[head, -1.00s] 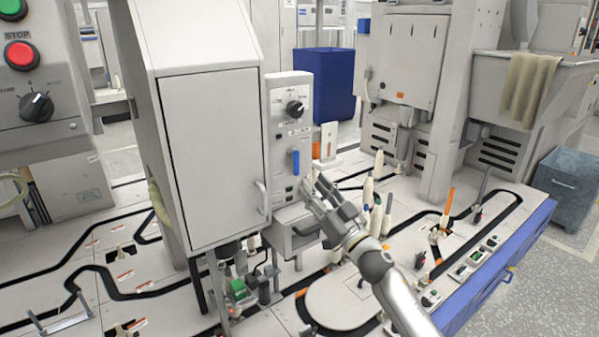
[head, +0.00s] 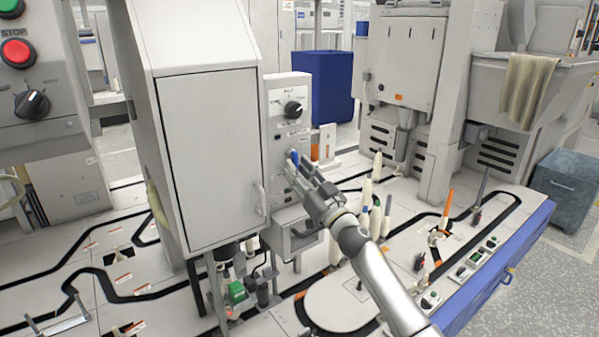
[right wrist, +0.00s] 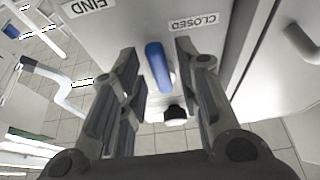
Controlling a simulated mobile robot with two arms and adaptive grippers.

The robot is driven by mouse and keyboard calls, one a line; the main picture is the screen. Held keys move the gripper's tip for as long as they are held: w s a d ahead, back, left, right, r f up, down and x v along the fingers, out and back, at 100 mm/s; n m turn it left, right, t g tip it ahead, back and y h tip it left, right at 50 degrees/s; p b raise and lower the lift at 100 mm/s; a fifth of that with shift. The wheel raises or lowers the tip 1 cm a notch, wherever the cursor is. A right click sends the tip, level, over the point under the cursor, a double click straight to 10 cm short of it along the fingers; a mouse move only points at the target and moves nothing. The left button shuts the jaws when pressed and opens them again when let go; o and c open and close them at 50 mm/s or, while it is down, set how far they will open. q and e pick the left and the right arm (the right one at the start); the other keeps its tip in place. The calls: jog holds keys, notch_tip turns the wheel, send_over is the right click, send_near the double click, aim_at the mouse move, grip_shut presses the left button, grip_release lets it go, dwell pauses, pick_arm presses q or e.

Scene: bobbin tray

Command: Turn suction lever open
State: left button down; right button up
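The suction lever is a blue handle (right wrist: 158,67) on the grey control panel (head: 283,126). In the right wrist view it stands between the two spread fingers of my right gripper (right wrist: 155,95), with a gap on each side. A "CLOSED" label (right wrist: 194,22) is on the panel near it. In the head view my right gripper (head: 299,168) is in front of the panel and covers most of the lever; a bit of blue (head: 294,157) shows at its fingertips. My left gripper is not in view.
A tall grey cabinet (head: 208,150) stands left of the panel. A small grey box (head: 291,232) juts out below the panel. Several white bobbins (head: 376,215) stand right of my right arm. A black knob (head: 293,108) is above the lever.

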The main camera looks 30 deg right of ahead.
grip_shut()
